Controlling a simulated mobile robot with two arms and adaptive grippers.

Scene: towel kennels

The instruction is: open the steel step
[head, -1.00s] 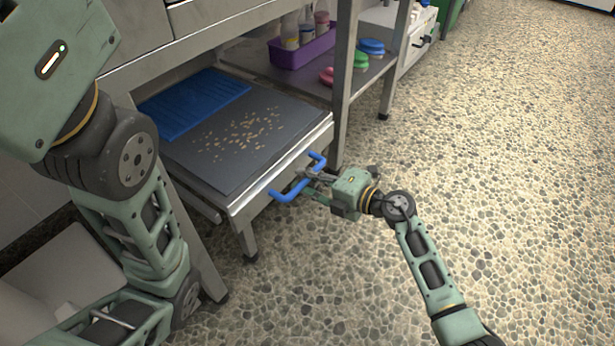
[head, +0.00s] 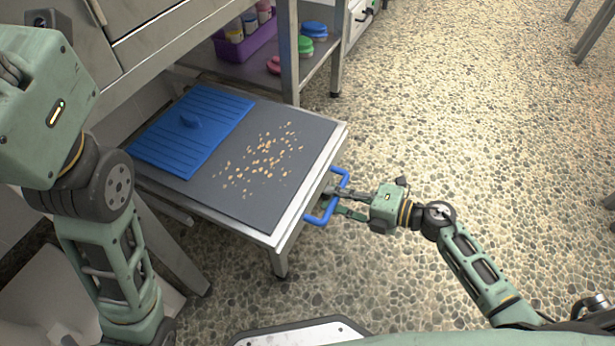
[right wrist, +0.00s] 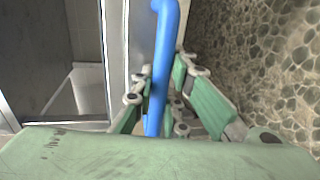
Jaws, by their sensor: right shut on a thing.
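The steel step (head: 310,168) stands pulled out from under the steel unit, with a dark top mat (head: 225,185) and a leg reaching toward the floor. A blue bar handle (head: 340,178) is on its front edge. My right gripper (head: 336,198) is shut on the handle, and the blue bar (right wrist: 162,60) passes between its fingers in the right wrist view. My left arm is at the left of the head view, but its fingers are out of view.
A blue ridged mat (head: 195,140) with a small raised piece and scattered tan bits (head: 262,160) lie on the step. A purple bin (head: 246,42) and colored lids (head: 312,30) sit on the shelf behind.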

